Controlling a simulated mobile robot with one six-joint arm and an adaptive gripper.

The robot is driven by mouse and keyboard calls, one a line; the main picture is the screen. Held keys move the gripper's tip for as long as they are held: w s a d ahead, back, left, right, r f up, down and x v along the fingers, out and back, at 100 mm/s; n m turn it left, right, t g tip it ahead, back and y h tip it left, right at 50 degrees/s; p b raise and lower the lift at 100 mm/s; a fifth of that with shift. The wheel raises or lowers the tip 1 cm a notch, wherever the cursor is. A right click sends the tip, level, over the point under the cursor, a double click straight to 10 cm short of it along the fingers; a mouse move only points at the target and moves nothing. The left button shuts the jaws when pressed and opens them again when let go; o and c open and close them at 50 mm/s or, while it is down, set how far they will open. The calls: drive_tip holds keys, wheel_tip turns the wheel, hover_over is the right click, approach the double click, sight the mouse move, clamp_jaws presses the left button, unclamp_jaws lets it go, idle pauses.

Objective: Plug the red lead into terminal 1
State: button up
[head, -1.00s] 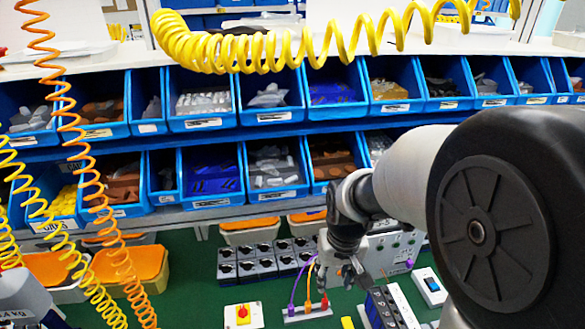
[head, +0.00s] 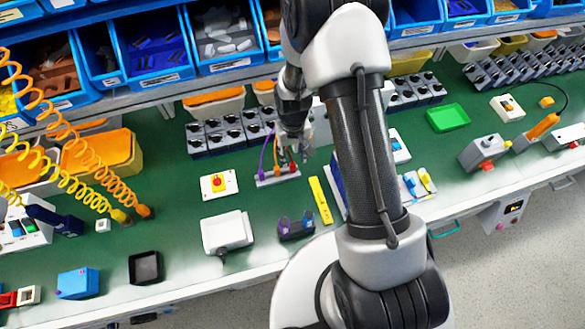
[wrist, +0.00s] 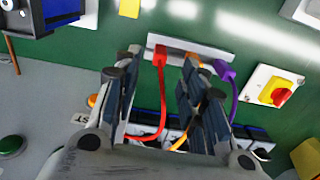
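The red lead's plug (wrist: 160,52) sits at the pale holder strip (wrist: 205,48), and its red cord curves down between my fingers. My gripper (wrist: 161,64) is open, with one finger on each side of the red lead and a gap to each. In the head view my gripper (head: 292,157) is over the right end of the strip (head: 279,178). The orange lead (wrist: 194,66) and purple lead (wrist: 227,73) stand beside the red one. A grey box (wrist: 45,105) shows at the left of the wrist view; my arm mostly hides it in the head view. Terminal 1 cannot be made out.
A yellow switch with a red knob (head: 217,184) lies left of the strip. A yellow bar (head: 320,200) lies to the right. Several black rotary switches (head: 221,134) stand behind. Green mat (head: 180,200) is bare around the yellow switch.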

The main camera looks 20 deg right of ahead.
sight(292, 164)
drive_tip(key=shift+w+f+b, duration=0.1)
drive_tip(key=shift+f+b, duration=0.7)
drive_tip(key=shift+f, duration=2.8)
drive_tip(key=shift+c, duration=0.3)
drive_tip(key=c, duration=0.8)
